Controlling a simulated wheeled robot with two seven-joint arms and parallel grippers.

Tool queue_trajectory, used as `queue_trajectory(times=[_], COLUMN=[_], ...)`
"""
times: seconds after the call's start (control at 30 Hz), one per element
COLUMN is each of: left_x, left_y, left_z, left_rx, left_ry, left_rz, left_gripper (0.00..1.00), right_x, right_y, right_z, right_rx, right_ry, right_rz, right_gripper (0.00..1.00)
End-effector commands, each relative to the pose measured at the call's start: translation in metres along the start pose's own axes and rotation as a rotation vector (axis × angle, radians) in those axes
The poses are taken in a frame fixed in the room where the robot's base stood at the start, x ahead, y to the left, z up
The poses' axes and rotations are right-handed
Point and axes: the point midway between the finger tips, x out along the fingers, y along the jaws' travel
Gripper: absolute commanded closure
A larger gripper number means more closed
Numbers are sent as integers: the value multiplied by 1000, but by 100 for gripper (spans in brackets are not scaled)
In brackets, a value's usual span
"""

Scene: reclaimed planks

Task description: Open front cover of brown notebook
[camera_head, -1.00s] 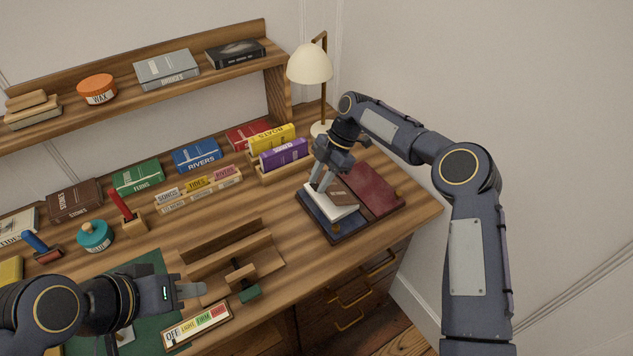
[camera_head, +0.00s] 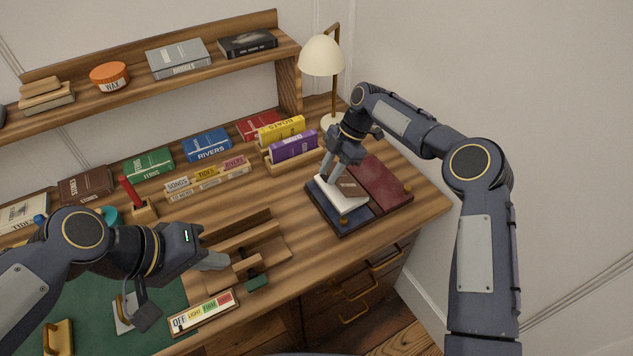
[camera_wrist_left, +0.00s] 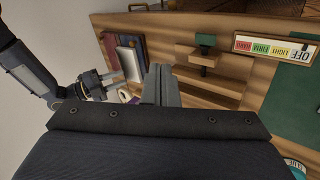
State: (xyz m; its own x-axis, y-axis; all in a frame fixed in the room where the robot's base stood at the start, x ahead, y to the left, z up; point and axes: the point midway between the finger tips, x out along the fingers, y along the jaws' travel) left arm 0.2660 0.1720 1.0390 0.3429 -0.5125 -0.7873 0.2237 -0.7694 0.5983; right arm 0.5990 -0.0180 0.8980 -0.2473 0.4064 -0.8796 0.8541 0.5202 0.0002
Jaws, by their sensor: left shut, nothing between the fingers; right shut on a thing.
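A small notebook with white pages and a brown patch (camera_head: 341,190) lies on a two-part blue and red tray (camera_head: 384,185) at the right of the desk. It also shows in the left wrist view (camera_wrist_left: 131,65). My right gripper (camera_head: 326,178) is shut at the notebook's far left edge, with its fingertips on it. The fingers hide part of that edge, and how far the cover is lifted is hard to tell. My left gripper (camera_head: 214,261) is shut and empty, above the desk near the wooden stand, well away from the notebook.
A wooden stepped stand (camera_head: 235,250) and a label strip (camera_head: 203,311) lie near the left gripper. A lamp (camera_head: 322,56) and a rack with yellow and purple books (camera_head: 292,146) stand behind the tray. Bare desk lies between stand and tray.

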Motion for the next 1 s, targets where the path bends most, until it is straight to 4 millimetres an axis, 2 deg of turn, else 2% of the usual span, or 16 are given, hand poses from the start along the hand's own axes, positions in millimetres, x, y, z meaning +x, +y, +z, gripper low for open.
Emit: queue_trajectory(times=[0.23, 0.47, 0.7, 0.9, 1.0], left_x=[43, 97, 169, 218, 230], left_y=[42, 60, 49, 29, 22], left_z=[-44, -98, -152, -178, -184], left_rx=[-435, -872, -1337, -1611, -1684], left_ry=[-213, -361, -460, -488, -491], left_rz=[201, 355, 478, 540, 556], left_gripper=[100, 100, 100, 100, 100], right_x=[0, 0, 0, 0, 0], right_y=[0, 0, 0, 0, 0], right_z=[0, 0, 0, 0, 0], right_rx=[0, 0, 0, 0, 0], right_ry=[0, 0, 0, 0, 0], right_rz=[1, 1, 1, 1, 1], right_gripper=[100, 100, 100, 100, 100])
